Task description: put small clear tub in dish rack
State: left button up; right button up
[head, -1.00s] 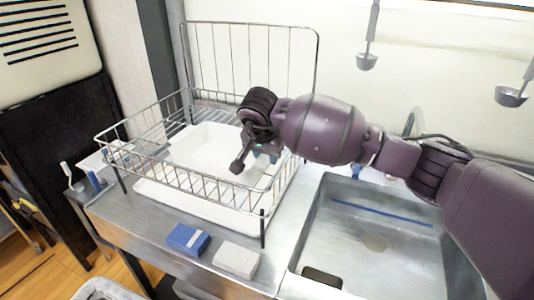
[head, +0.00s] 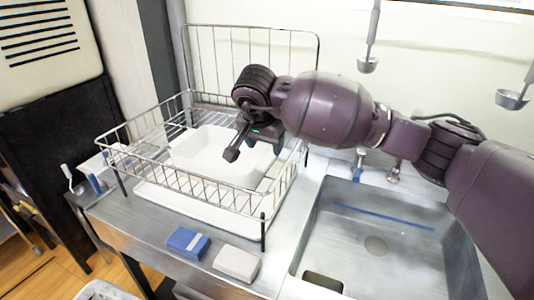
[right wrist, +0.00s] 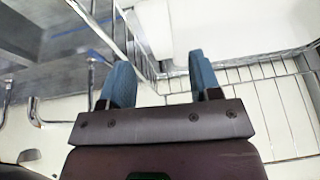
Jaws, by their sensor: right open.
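A small white, slightly see-through tub (head: 210,158) sits inside the wire dish rack (head: 190,187), open side up, in the head view. In the right wrist view, a pale surface at the top right (right wrist: 240,25) looks like part of the tub. My right gripper (right wrist: 163,78) is open, its two blue fingers apart with nothing between them. In the head view it hangs over the rack's right side, beside the tub's right end. The gripper and forearm hide part of that end and of the rack. My left gripper is not in view.
A white drip tray (head: 190,208) lies under the rack. A blue box (head: 187,243) and a pale block (head: 236,263) lie in front. A metal sink (head: 375,265) is at the right. Ladles (head: 368,65) hang on the wall. The rack has a tall back frame.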

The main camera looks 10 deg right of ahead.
jog(key=v, duration=0.4)
jog(key=shift+s+r, duration=0.1)
jog(key=shift+r, duration=0.15)
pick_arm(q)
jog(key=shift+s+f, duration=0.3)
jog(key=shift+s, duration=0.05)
pick_arm(e)
jog(key=shift+v, duration=0.8)
